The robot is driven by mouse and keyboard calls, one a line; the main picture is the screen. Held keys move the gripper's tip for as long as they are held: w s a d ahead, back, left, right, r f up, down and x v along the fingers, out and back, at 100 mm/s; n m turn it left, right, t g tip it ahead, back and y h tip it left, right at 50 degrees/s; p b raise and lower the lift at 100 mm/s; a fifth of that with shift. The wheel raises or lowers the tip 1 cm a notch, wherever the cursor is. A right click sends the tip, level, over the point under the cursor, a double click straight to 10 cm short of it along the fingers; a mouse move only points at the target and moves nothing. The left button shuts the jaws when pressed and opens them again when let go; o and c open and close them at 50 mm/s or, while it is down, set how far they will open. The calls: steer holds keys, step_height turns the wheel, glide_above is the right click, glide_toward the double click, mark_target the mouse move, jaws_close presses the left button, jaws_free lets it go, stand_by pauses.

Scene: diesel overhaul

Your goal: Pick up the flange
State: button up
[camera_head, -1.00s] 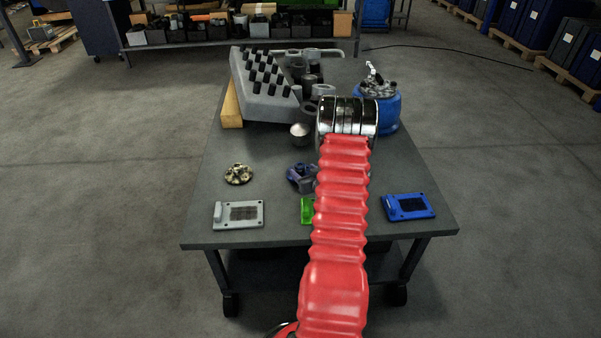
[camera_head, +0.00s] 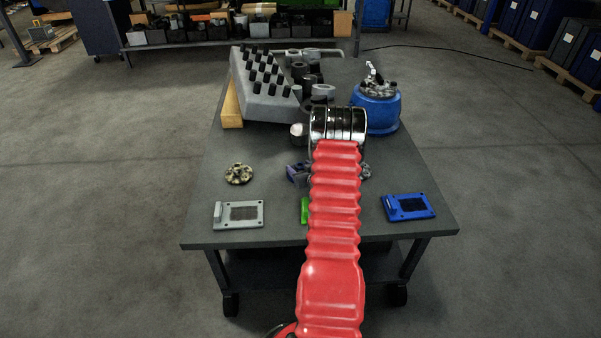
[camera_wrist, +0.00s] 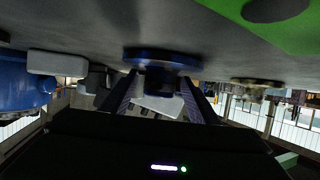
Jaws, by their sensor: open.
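A dark blue flange (camera_wrist: 150,55) sits on the table in the upper middle of the wrist view, with its hub between my fingers. My gripper (camera_wrist: 161,82) is open, one finger on each side of the hub; I cannot tell whether either touches it. In the head view my red-sleeved arm hides most of this spot, and only a purple-blue part (camera_head: 296,173) shows left of the sleeve. A second, brassy mottled flange (camera_head: 239,173) lies on the table to the left; it also shows at right in the wrist view (camera_wrist: 257,83).
A grey plate (camera_head: 238,215), a partly hidden green plate (camera_head: 305,211) and a blue plate (camera_head: 408,207) lie along the near edge of the table (camera_head: 215,190). The engine block (camera_head: 265,98) and a blue canister (camera_head: 377,112) stand farther back.

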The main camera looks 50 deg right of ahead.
mark_target(300, 165)
steer(key=shift+c, duration=0.6)
jaws_close()
steer(key=shift+r, duration=0.1)
steer(key=shift+r, duration=0.1)
step_height(300, 165, up, 10)
steer(key=shift+f, duration=0.1)
stand_by(0.4)
stand_by(0.5)
